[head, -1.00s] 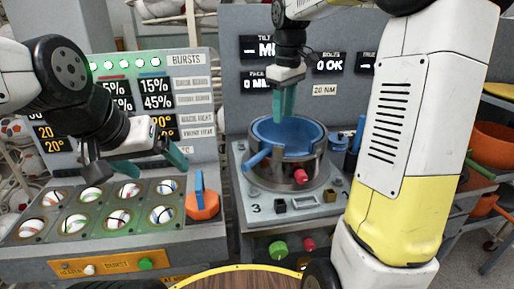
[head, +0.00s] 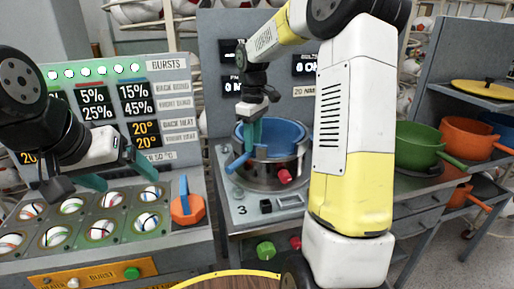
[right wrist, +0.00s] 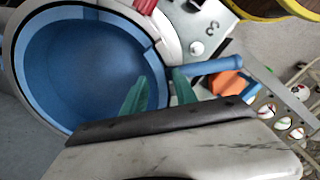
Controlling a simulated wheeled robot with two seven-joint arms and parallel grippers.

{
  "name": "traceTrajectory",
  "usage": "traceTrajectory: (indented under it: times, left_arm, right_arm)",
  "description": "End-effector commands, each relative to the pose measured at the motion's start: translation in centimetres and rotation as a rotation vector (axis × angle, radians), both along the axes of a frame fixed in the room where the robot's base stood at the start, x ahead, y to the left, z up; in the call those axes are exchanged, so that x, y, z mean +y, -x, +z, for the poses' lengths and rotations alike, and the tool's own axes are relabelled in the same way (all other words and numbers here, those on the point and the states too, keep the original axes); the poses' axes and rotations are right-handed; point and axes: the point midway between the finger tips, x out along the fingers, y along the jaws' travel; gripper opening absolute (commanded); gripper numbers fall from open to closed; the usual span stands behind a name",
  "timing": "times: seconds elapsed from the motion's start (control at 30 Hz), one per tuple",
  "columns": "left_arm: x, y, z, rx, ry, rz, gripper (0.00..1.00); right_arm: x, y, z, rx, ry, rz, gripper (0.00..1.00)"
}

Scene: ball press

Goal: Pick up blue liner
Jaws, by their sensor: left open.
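The blue liner (head: 285,135) is a round bowl-like insert seated in the grey metal pot (head: 290,172) of the press. Its stubby blue handle (head: 238,164) sticks out to the left and also shows in the right wrist view (right wrist: 212,68). My right gripper (head: 254,145) points down at the liner's left rim, by the handle's root. In the right wrist view its two green fingers (right wrist: 160,93) are apart, one over the liner's inside and one toward the outer rim. Contact cannot be told. My left gripper (head: 122,176) is open and empty above the ball tray.
The ball tray (head: 98,201) with several round holes stands at left, with an orange knob (head: 187,208) beside it. A red knob (head: 284,176) projects from the pot's front. Green (head: 418,146) and orange (head: 466,138) pans stand on the right shelf.

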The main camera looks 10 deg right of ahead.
Motion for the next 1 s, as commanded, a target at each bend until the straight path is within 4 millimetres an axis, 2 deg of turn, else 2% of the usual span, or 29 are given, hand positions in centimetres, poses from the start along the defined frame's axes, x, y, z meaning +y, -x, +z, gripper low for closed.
traceTrajectory:
  times: [0.17,0.33,0.37,1.0]
  left_arm:
    - [0.00,0.00,0.00,0.000,0.000,0.000,0.84]
    - [0.00,0.00,0.00,0.000,0.000,0.000,0.84]
    - [0.00,0.00,0.00,0.000,0.000,0.000,0.84]
    - [0.00,0.00,0.00,0.000,0.000,0.000,0.84]
  right_arm:
    - [0.01,-0.01,-0.01,-0.001,-0.001,0.000,0.34]
    - [0.01,-0.01,0.01,-0.001,-0.001,-0.001,0.03]
    - [0.01,-0.01,0.01,0.000,0.000,-0.001,0.00]
    - [-0.05,0.02,0.02,0.001,0.001,-0.003,0.00]
